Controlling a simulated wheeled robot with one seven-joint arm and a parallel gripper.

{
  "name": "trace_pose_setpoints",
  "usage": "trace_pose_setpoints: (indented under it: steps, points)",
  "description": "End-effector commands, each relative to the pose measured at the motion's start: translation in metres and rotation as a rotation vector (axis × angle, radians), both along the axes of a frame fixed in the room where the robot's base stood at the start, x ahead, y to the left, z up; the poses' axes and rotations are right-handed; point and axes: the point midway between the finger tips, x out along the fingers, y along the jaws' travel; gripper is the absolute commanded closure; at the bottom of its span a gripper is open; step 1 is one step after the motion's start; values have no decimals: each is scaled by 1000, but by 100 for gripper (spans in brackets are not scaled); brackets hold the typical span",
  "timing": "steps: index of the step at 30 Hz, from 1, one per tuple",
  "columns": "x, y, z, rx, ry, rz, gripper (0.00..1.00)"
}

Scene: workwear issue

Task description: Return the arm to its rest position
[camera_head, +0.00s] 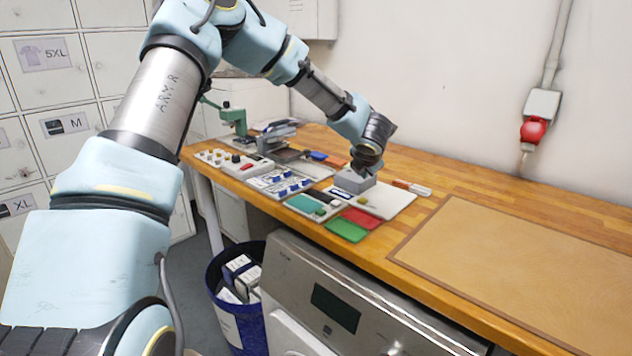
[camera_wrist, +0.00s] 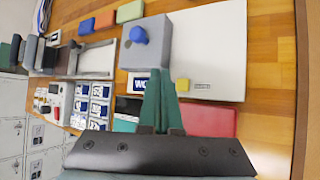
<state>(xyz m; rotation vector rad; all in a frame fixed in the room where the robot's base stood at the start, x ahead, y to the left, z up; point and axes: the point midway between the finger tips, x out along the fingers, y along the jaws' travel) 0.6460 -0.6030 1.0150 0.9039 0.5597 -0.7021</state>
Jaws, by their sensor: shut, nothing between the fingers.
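My arm reaches from the left of the head view across to the wooden workbench (camera_head: 470,205). My gripper (camera_wrist: 160,82) is shut and empty; its teal fingers meet in the middle of the wrist view. In the head view its fingers cannot be made out; the dark wrist end hangs over the far part of the bench, close to a grey block (camera_head: 352,182) at the edge of a white board (camera_head: 392,201). The wrist view shows the same white board (camera_wrist: 215,50), with a blue knob (camera_wrist: 138,35) on the grey block beyond the fingertips.
Red (camera_head: 361,218) and green (camera_head: 346,230) pads lie near the bench's front edge. Trays of small parts (camera_head: 282,184) and a green press (camera_head: 233,118) stand to the left. A tan mat (camera_head: 510,255) lies bare at right. A blue bin (camera_head: 240,325) stands below.

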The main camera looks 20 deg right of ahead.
Motion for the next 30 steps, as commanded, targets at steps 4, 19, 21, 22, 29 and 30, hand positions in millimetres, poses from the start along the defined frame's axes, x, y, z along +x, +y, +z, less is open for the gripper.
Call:
trace_pose_setpoints:
  steps: [4, 19, 21, 22, 29, 30]
  points:
    - [3, 4, 3, 20, -25, -36, 100]
    - [-46, 248, 14, 856, -261, -1185, 100]
    - [-69, 294, 12, 938, -215, -1325, 100]
    - [-80, 312, 12, 967, -193, -1383, 100]
    - [-158, 412, 10, 1053, -38, -1710, 100]
    - [-167, 421, 10, 1054, -20, -1744, 100]
